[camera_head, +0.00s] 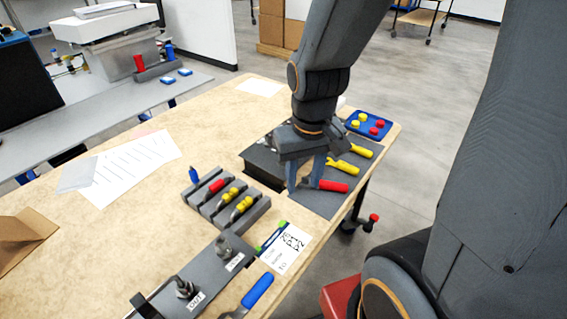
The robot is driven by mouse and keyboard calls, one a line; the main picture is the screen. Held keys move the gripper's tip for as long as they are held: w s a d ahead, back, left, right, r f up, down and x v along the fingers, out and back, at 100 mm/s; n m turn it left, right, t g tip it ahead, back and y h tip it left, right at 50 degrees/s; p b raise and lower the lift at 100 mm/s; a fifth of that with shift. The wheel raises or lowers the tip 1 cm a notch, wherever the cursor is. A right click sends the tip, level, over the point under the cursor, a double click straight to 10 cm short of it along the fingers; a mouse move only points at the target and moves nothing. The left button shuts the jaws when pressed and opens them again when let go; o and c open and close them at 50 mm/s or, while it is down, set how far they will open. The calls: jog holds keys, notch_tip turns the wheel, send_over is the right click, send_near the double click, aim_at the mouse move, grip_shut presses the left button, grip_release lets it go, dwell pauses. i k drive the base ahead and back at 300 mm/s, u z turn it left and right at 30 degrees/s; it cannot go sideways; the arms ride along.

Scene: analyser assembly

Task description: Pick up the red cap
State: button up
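A small blue tray (352,115) at the table's far right corner holds yellow caps and two round red caps, one red cap (380,123) to the right and another red cap (373,131) nearer me. A grey slotted rack (238,222) left of centre holds a red piece (211,190) and yellow pieces; I cannot tell whether the red piece is a cap. My gripper (305,183) points down over the dark mat, left of and nearer me than the blue tray. Its two fingers are apart, with nothing visible between them.
A red-handled tool (333,186) lies close to my fingertips. Yellow-handled tools (345,168) lie between my gripper and the blue tray. A grey fixture (205,280), a white label card (290,245) and a blue-handled tool (258,290) are nearer.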

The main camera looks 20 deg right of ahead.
aim_at(374, 131)
jog(key=z, duration=0.5)
jog(key=k, duration=0.6)
jog(key=z, duration=1)
jog(key=i, duration=1.1)
jog(key=u, duration=0.55)
jog(key=i, duration=0.4)
jog(key=u, duration=0.3)
